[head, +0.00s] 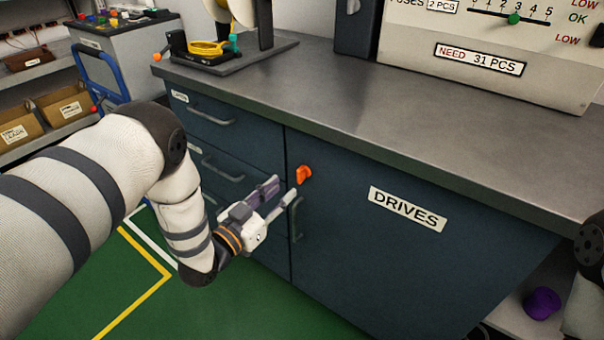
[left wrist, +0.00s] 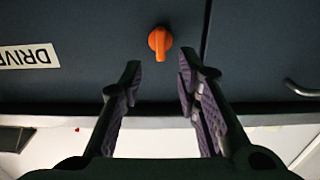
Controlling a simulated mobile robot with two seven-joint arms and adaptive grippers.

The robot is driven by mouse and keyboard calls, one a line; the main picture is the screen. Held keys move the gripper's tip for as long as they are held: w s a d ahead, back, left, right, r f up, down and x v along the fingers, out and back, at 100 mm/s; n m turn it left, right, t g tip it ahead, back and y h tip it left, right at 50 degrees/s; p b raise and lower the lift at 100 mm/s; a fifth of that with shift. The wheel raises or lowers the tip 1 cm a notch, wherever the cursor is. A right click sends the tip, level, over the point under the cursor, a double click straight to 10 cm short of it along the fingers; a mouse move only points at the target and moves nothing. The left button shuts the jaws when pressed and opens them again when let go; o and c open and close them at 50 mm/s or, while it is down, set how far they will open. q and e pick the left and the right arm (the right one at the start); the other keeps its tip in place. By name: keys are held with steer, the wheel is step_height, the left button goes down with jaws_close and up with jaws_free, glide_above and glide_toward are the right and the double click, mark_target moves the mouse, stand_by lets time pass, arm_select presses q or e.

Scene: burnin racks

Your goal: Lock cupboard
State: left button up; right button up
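The cupboard door (head: 400,255) is dark blue, labelled DRIVES (head: 408,208), and closed under the grey worktop. An orange turn knob (head: 304,174) sits at its upper left corner, above a vertical handle (head: 296,220). My left gripper (head: 283,191) is just left of the knob and a little lower, fingers pointing toward it. In the left wrist view the knob (left wrist: 160,41) lies beyond and between the two spread fingertips (left wrist: 158,78), with nothing between them. The fingers look apart from the knob. My right gripper is not in view; only part of my right arm shows at the right edge.
Drawers with handles (head: 212,115) are left of the door. A reel stand (head: 235,55) and a panel box (head: 490,85) stand on the worktop (head: 400,120). A purple roll (head: 542,303) lies on a low shelf at right. Green floor (head: 240,305) is clear in front.

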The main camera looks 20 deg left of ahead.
mark_target(298, 176)
arm_select(q)
steer(key=x, duration=0.5)
steer(key=shift+w+d+f+b, duration=0.15)
steer(key=shift+w+f+b, duration=0.15)
steer(key=shift+w+d+r, duration=0.15)
steer(key=shift+w, duration=0.5)
jaws_close()
